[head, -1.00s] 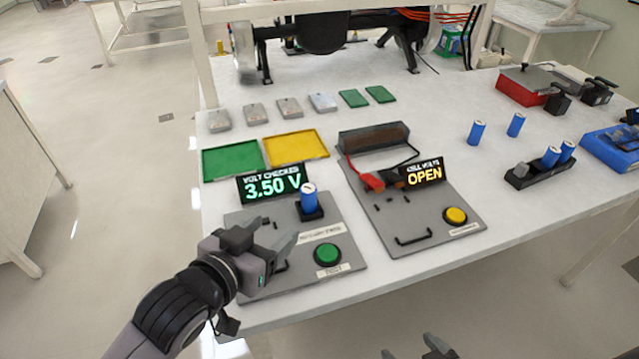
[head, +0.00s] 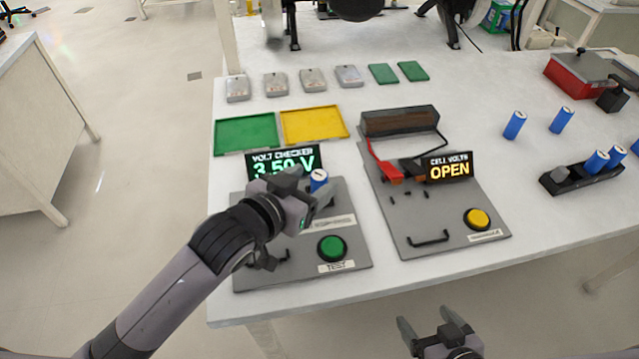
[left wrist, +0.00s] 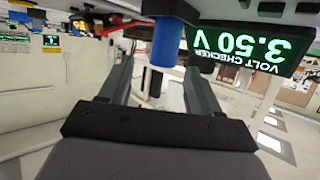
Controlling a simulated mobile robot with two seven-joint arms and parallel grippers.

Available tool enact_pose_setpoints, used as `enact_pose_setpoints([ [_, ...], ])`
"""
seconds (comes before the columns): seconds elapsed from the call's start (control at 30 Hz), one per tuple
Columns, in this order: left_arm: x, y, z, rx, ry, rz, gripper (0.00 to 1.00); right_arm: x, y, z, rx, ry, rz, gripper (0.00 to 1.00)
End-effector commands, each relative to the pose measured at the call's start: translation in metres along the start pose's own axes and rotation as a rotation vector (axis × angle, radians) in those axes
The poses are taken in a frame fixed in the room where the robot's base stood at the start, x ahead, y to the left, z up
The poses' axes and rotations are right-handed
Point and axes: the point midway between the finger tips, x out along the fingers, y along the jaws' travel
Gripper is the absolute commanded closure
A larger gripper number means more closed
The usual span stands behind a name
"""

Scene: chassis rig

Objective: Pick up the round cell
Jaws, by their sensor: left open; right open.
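A blue round cell (head: 319,180) with a pale top stands upright in the holder of the volt checker (head: 350,255), whose display (head: 284,163) reads 3.50 V. My left gripper (head: 318,197) is open right at the cell and hides its lower part in the head view. In the left wrist view the cell (left wrist: 166,42) appears beyond and between the two open fingers (left wrist: 160,75); I cannot tell whether they touch it. My right gripper (head: 428,325) is open and empty in front of the table's front edge.
More blue cells (head: 515,125) stand at the right, some in a black holder (head: 580,178). Green (head: 246,134) and yellow (head: 314,124) trays lie behind the checker.

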Motion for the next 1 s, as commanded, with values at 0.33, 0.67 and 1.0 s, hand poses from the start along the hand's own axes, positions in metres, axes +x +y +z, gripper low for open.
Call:
enact_pose_setpoints([
  [0.33, 0.036, -0.002, 0.002, 0.0, 0.001, 0.001, 0.37, -0.001, 0.0, -0.001, 0.001, 0.0, 0.0, 0.15],
  [0.67, 0.038, -0.002, 0.002, 0.0, 0.001, 0.001, 0.47, -0.001, 0.0, -0.002, 0.002, 0.001, 0.0, 0.15],
  [1.0, 0.038, -0.002, 0.002, 0.0, 0.002, 0.001, 1.0, -0.001, 0.0, -0.002, 0.002, 0.001, 0.001, 0.15],
])
